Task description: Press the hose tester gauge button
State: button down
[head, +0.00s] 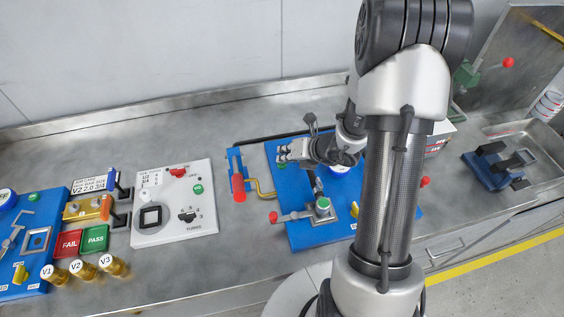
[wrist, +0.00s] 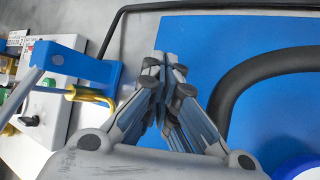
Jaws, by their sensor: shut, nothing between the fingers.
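A blue board (head: 300,235) lies on the bench in the middle of the head view; the wrist view shows its surface (wrist: 215,40) with a thick black hose (wrist: 250,85) arching over it. A round blue-rimmed part that looks like the gauge (head: 343,168) is mostly hidden behind my wrist; a blue rim (wrist: 298,165) shows at the lower right of the wrist view. I cannot make out the gauge's button. My gripper (head: 285,153) is over the board's back left part, also seen in the wrist view (wrist: 165,65), shut and empty, fingertips together.
A green-topped fitting (head: 323,205) and a red-knobbed lever stand at the board's front. Left of it are a blue stand with a red handle (head: 239,188) and yellow hook, then a white control panel (head: 175,230). A blue clamp fixture (head: 495,172) sits at right.

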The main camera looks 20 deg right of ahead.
dwell(0.3)
jog(key=shift+f+b, duration=0.5)
jog(key=shift+r+p, duration=0.4)
jog(key=shift+r, duration=0.1)
notch_tip(320, 180, up, 6)
jog(key=p, duration=0.5)
dwell(0.4)
